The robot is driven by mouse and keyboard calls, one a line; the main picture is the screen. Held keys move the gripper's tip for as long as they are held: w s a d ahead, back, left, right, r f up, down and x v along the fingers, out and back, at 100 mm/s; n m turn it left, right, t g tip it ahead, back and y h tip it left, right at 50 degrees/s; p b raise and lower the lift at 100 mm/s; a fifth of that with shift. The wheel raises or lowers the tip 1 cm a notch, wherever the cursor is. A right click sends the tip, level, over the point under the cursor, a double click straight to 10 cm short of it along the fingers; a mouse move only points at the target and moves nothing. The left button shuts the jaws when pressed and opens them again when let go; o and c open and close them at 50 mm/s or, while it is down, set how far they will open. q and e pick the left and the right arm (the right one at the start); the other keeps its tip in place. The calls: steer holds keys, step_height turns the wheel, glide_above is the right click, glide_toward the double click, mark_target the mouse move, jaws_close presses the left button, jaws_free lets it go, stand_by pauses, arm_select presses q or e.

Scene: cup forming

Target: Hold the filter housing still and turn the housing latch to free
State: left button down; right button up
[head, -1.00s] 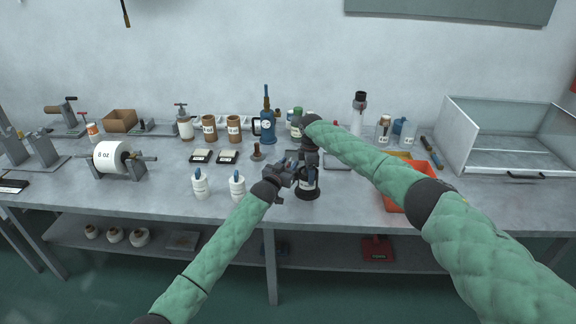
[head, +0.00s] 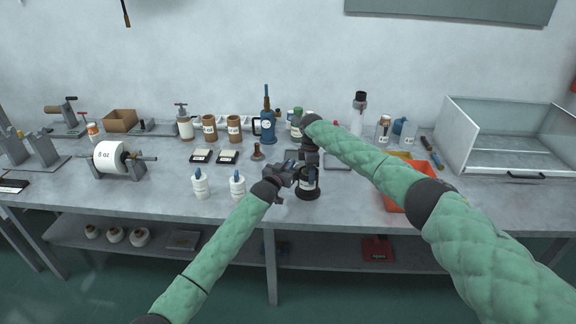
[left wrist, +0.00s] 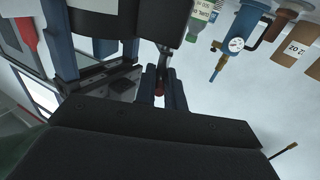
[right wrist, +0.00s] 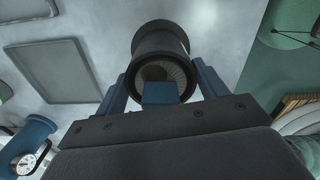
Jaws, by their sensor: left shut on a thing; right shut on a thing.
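The filter housing (head: 308,193), a dark upright cylinder with a white label, stands near the bench's front edge. My left gripper (head: 288,178) reaches it from the left and is shut on its side. In the left wrist view the dark housing (left wrist: 125,15) fills the top. My right gripper (head: 311,168) points down from above and is shut on the top. In the right wrist view its blue fingers flank the dark round rim that appears to be the housing latch (right wrist: 160,45). A blue block (right wrist: 160,93) shows between the fingers. The latch's exact turn cannot be told.
Two white cartridges with blue tops (head: 200,186) stand left of my left gripper. A blue pump with a gauge (head: 267,127) and bottles stand behind. An orange tray (head: 395,199) lies right, partly behind my right arm. The bench front between the roll and cartridges is clear.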

arm_select(q)
steer(key=shift+d, duration=0.1)
stand_by(0.4)
steer(key=c, duration=1.4)
jaws_free()
steer(key=shift+s, duration=0.1)
steer(key=shift+s+a, duration=0.2)
steer(key=shift+s, duration=0.05)
steer(key=v, duration=1.1)
steer(key=shift+s, duration=0.1)
steer(key=shift+c, duration=0.2)
